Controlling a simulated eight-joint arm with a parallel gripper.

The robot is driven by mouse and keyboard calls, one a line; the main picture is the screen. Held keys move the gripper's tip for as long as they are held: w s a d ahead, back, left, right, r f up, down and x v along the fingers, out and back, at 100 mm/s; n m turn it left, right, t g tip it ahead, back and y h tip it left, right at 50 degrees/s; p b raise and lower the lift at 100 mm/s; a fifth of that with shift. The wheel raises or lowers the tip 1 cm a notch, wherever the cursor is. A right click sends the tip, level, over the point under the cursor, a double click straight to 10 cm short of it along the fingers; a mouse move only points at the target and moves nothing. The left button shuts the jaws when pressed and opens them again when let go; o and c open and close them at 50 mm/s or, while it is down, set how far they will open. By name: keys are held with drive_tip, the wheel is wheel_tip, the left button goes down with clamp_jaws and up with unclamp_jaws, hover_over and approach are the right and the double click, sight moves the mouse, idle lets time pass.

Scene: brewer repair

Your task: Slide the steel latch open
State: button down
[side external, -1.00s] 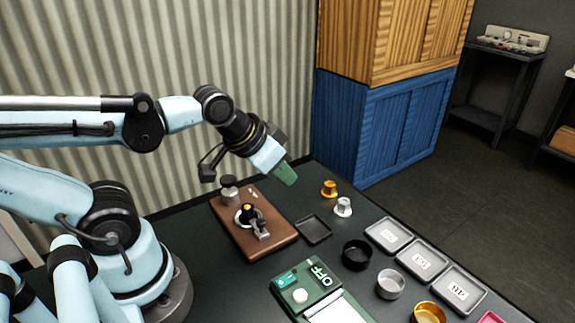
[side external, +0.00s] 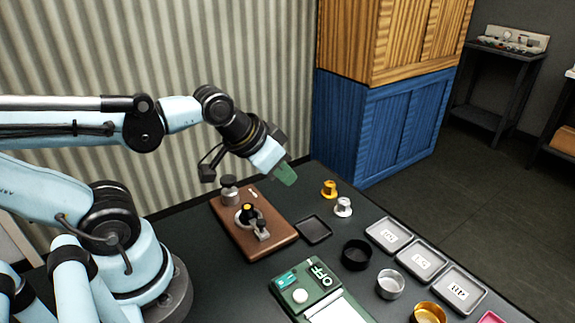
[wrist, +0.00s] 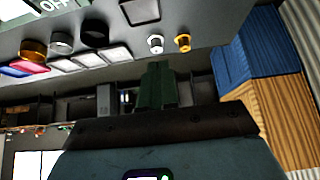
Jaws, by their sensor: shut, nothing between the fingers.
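A brown board (side external: 277,236) lies on the dark table and carries the brewer parts. A small steel piece (side external: 262,229), which looks like the latch, stands on it beside a round fitting with a black and yellow top (side external: 247,212). A steel cylinder (side external: 229,191) stands at the board's back left corner. The latch's exact position is too small to tell. My gripper (side external: 286,176) has green fingers and is shut and empty. It is raised above and behind the board's right side, apart from it. In the wrist view, the shut fingers (wrist: 157,86) point away from the board, which is out of view.
A dark square tray (side external: 314,230) lies right of the board. Gold (side external: 329,188) and white (side external: 343,206) capsules stand behind it. Round cups, labelled grey trays (side external: 389,236) and a green device marked OFF (side external: 291,281) fill the table's right and front. A blue cabinet (side external: 385,125) stands behind.

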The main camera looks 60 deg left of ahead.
sight(261, 221)
drive_tip(key=c, duration=1.5)
unclamp_jaws()
drive_tip(key=shift+o, duration=1.4)
drive_tip(key=shift+s+a+r+m+g, duration=0.15)
drive_tip(key=shift+s+m+g, duration=0.15)
drive_tip(key=shift+m+g, duration=0.45)
drive_tip(key=shift+o, duration=1)
drive_tip(key=s+m+g, duration=0.1)
drive_tip(key=m, duration=0.1)
drive_tip(key=s+r+m+g, duration=0.1)
drive_tip(key=m+g, duration=0.1)
drive_tip(key=s+r+m+g, duration=0.1)
drive_tip(key=m, duration=0.1)
drive_tip(key=shift+s+a+r+g, duration=0.2)
drive_tip(key=shift+s+g, duration=0.05)
drive_tip(key=shift+g, duration=0.1)
drive_tip(key=shift+m+g, duration=0.5)
drive_tip(key=shift+m, duration=0.25)
drive_tip(key=shift+s+f, duration=0.2)
drive_tip(key=shift+f, duration=2.65)
drive_tip(key=shift+s+f, duration=0.2)
drive_tip(key=shift+f, duration=2.65)
clamp_jaws()
